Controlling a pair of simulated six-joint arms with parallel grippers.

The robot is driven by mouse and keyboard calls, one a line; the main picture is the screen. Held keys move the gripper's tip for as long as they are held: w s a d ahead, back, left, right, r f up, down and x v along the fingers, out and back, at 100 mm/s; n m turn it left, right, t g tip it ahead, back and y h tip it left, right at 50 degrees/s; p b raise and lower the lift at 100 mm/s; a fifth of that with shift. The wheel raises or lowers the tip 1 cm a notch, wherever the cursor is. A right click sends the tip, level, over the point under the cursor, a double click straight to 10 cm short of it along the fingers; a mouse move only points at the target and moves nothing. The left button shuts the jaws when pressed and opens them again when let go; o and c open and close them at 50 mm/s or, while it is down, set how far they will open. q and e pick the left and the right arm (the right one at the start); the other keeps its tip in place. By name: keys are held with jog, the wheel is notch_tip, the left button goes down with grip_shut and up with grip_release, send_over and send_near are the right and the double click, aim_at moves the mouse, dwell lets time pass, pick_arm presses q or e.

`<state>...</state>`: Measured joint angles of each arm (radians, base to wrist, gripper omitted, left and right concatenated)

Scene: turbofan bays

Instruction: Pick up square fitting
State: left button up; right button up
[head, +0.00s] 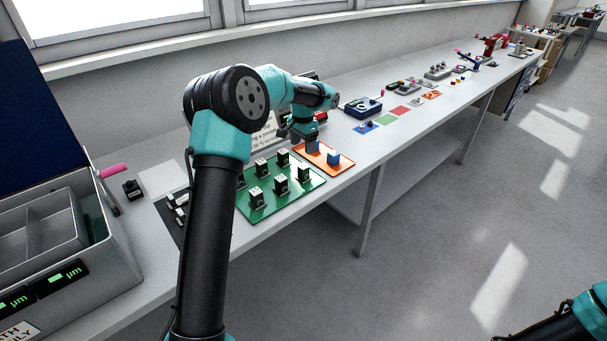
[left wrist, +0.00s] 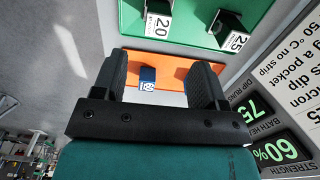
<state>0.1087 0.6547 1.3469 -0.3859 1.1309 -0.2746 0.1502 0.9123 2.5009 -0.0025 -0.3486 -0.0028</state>
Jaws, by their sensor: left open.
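A small blue block (head: 334,157) with a white marked face sits on an orange mat (head: 345,164). It is probably the square fitting, but I cannot read a name on it. My left gripper (head: 311,147) is low over the orange mat, left of the block. In the left wrist view the left gripper (left wrist: 158,68) is open, and the blue block (left wrist: 148,74) shows in the gap between its fingers, nearer the left finger. I see no contact. Of my right arm only a link shows at the bottom right; its gripper is out of view.
A green tray (head: 262,207) with several dark numbered blocks lies beside the orange mat. A sign and green-lit displays (left wrist: 275,150) stand close by. A grey bin (head: 110,255) is at the left. More stations line the bench to the right.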

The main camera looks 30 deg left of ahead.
aim_at(303, 166)
pick_arm(q)
jog(key=shift+f, duration=2.35)
jog(key=shift+d+f, duration=0.15)
jog(key=shift+f, duration=2.45)
jog(key=c, duration=1.1)
jog(key=shift+r, duration=0.2)
jog(key=shift+c, duration=0.2)
